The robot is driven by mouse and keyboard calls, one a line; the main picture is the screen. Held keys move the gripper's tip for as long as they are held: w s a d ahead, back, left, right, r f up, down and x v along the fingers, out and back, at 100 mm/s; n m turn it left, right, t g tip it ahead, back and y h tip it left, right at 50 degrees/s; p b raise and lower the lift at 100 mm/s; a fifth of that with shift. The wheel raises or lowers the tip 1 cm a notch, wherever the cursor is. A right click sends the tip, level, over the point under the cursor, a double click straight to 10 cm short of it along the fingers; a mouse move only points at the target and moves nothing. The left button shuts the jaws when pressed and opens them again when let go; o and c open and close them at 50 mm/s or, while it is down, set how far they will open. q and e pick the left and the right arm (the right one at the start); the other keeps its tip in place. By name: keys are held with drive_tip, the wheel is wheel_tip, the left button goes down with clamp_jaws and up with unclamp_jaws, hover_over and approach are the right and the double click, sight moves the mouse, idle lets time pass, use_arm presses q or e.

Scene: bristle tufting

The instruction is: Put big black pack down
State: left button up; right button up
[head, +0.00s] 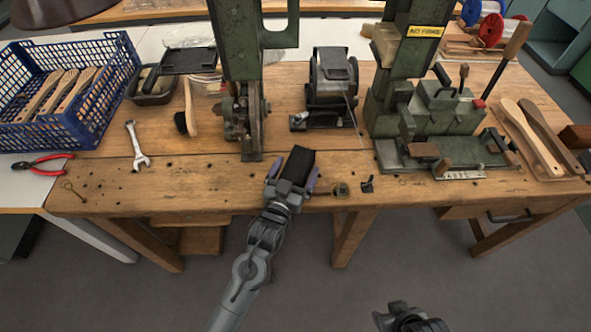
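The big black pack (299,160) is a dark block between the purple-edged fingers of my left gripper (293,174), over the front part of the wooden bench. The fingers lie along both sides of the pack, and the gripper looks shut on it. I cannot tell whether the pack touches the bench top. My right gripper (408,317) is low at the bottom edge, over the floor in front of the bench and away from the pack. Its fingers are too dark and cut off to tell whether they are open.
A green machine (245,70) stands just behind the pack, with a dark motor unit (333,78) and a larger green machine (430,120) to the right. A small brass piece (341,188) and a small black piece (367,184) lie right of the gripper.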

use_arm(q)
drive_tip(key=shift+r, duration=0.25)
drive_tip(key=shift+s+a, duration=0.15)
drive_tip(key=shift+s, duration=0.2)
drive_tip(key=p+v, duration=0.3)
drive_tip(key=v, duration=0.8)
drive_tip(key=shift+s, duration=0.15)
